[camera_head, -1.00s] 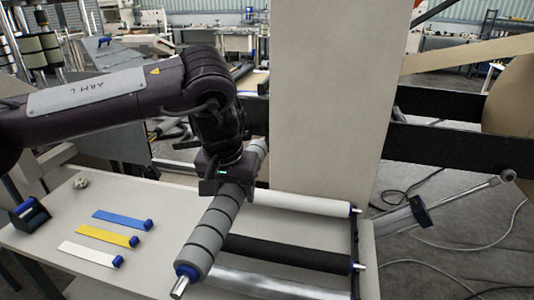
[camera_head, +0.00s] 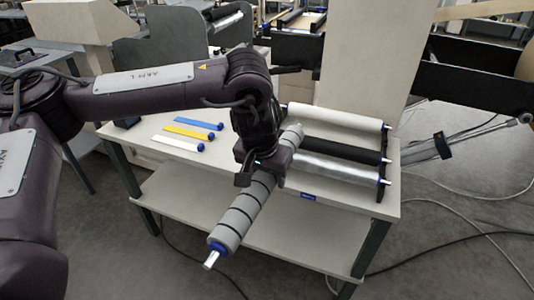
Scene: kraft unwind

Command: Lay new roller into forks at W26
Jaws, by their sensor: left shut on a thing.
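The roller (camera_head: 239,216) is grey with black bands, a blue end collar and a metal shaft tip. My left gripper (camera_head: 256,170) is shut on it around its middle. The roller slants from upper right to lower left, its near end out past the table's front edge, above the floor. On the table, a white roller (camera_head: 335,118), a black roller (camera_head: 335,147) and a shiny metal roller (camera_head: 337,168) lie side by side in a rack at the right. No W26 label is readable, and I cannot make out empty forks. My right gripper is not in view.
The table (camera_head: 250,136) has a lower shelf (camera_head: 285,228). Blue (camera_head: 198,122), yellow (camera_head: 187,131) and white (camera_head: 177,143) strips lie on its left part. A tall pale panel (camera_head: 360,60) and black beams stand behind. Cables (camera_head: 480,215) run over the floor at right.

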